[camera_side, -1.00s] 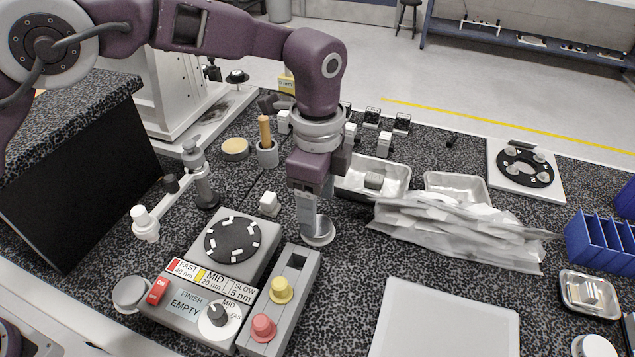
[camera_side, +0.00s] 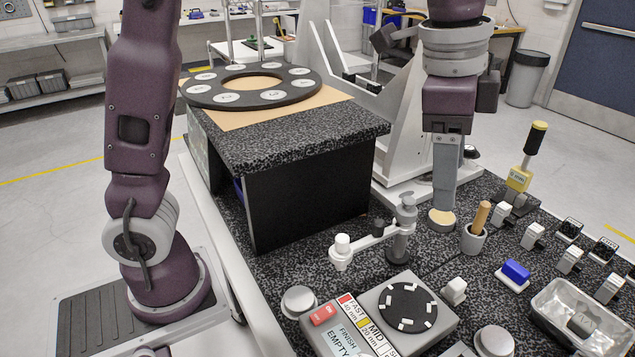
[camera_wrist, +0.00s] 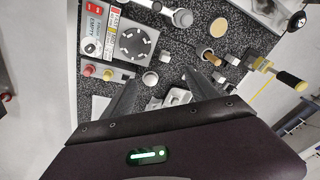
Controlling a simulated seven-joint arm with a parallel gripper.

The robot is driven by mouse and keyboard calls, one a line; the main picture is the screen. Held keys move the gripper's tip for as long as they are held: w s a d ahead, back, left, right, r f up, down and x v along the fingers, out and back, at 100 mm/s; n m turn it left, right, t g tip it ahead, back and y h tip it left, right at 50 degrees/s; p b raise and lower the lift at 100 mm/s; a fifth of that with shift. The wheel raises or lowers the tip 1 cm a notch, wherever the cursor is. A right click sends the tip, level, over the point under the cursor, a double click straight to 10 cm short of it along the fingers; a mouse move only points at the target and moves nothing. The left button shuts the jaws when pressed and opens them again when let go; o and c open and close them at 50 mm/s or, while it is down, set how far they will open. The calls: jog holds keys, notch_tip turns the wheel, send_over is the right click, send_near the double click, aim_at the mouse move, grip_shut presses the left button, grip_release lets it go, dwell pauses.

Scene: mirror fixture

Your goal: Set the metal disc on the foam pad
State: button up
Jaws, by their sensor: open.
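A round silver metal disc (camera_side: 495,340) lies flat on the speckled counter beside the control box; it also shows in the wrist view (camera_wrist: 150,78). A second silver round piece (camera_side: 298,298) sits at the box's other side. A round tan pad (camera_side: 441,221), seemingly the foam pad, lies bare behind the box; it also shows in the wrist view (camera_wrist: 218,28). My gripper (camera_side: 440,207) is open and empty, pointing down. In the side view its fingers overlap the pad. In the wrist view the disc appears between the fingers (camera_wrist: 158,77). Their height is unclear.
A control box with a black dial plate (camera_side: 408,306) stands in front. A small white block (camera_side: 455,290), a grey cup with a wooden pestle (camera_side: 474,238), a post with an arm (camera_side: 403,228) and a blue block (camera_side: 515,271) stand close by. A metal tray (camera_side: 580,318) is at right.

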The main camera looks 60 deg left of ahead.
jog(key=s+a+r+n+t, duration=0.2)
jog(key=s+a+n, duration=0.4)
jog(key=s+a, duration=0.4)
jog(key=s+a+f+n+t, duration=0.1)
jog(key=s+a+f+n, duration=0.2)
jog(key=s, duration=0.7)
notch_tip(320, 180, down, 3)
jog(key=shift+s+a+r+n+t+y, duration=0.15)
jog(key=shift+s+n+t+y, duration=0.2)
jog(key=shift+n, duration=0.75)
